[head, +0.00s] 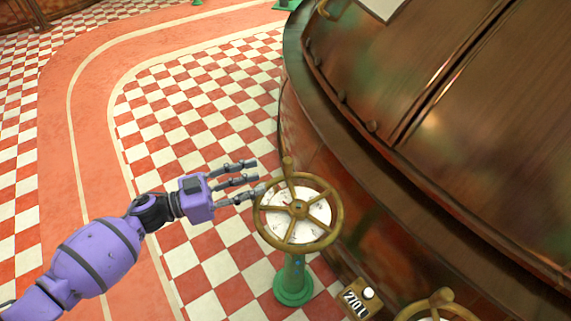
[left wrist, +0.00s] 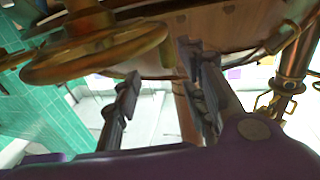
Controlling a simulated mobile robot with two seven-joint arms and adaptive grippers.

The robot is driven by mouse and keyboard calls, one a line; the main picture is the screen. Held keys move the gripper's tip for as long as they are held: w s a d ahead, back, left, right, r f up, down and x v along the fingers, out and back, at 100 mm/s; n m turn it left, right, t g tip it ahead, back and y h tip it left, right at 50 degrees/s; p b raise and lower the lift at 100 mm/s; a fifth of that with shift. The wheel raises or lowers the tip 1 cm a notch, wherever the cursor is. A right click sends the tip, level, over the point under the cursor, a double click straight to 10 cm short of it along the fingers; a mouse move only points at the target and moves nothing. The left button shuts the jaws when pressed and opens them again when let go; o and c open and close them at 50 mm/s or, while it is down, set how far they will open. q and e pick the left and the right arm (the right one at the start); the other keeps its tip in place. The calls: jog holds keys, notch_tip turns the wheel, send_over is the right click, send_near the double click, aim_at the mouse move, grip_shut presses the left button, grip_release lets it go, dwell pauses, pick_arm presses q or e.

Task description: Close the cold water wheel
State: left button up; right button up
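A brass hand wheel (head: 298,212) with several spokes and a pale dial face under it stands on a green post (head: 293,280), beside the copper kettle. I cannot read a label naming it as cold water. My left gripper (head: 250,180) is open at the wheel's upper left rim, fingers spread and holding nothing. Its lowest finger reaches the rim; I cannot tell whether it touches. In the left wrist view the wheel (left wrist: 95,55) is at the upper left, beside the open fingers (left wrist: 160,95). My right gripper is not in view.
The large copper kettle (head: 470,130) fills the right side. A second brass wheel (head: 440,304) is cut off at the bottom edge. A small numbered counter box (head: 357,299) sits between the wheels. The checkered floor (head: 190,110) at left is clear.

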aim_at(282, 176)
pick_arm(q)
jog(key=shift+m+g, duration=0.5)
jog(key=shift+g, duration=0.1)
jog(key=x, duration=0.2)
jog(key=w+b+x, duration=0.1)
jog(key=x, duration=0.5)
jog(key=shift+w+r, duration=0.2)
jog(key=shift+w, duration=0.25)
jog(key=shift+c, duration=0.3)
jog(key=shift+a, duration=0.1)
grip_shut()
